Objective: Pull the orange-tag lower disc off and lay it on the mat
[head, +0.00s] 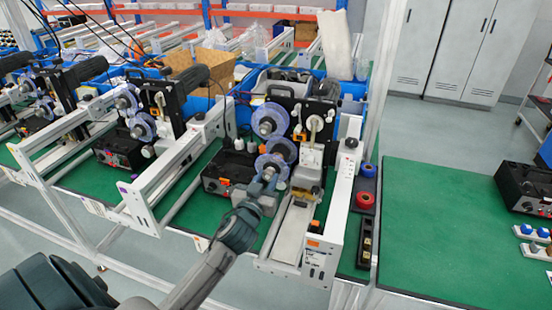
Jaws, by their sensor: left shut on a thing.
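The coder machine in the middle has a black back plate (309,113) and an orange tag (313,243) on its white front rail end. It carries a large upper disc (270,118), a grey roller disc (285,150) and a translucent bluish lower disc (271,161). My left gripper (268,181) reaches up from below and is shut on the lower disc, at its near hub. The gripper hides part of the disc. I cannot tell whether the disc is still seated on its spindle. A green mat (425,225) covers the bench at right. My right gripper is not in view.
A black box (228,170) stands left of the lower disc. White rails (342,200) flank the machine. Red and blue rolls (366,185) stand right of it. Another black box (523,187) and knobs (530,230) are at far right. The right mat's middle is clear.

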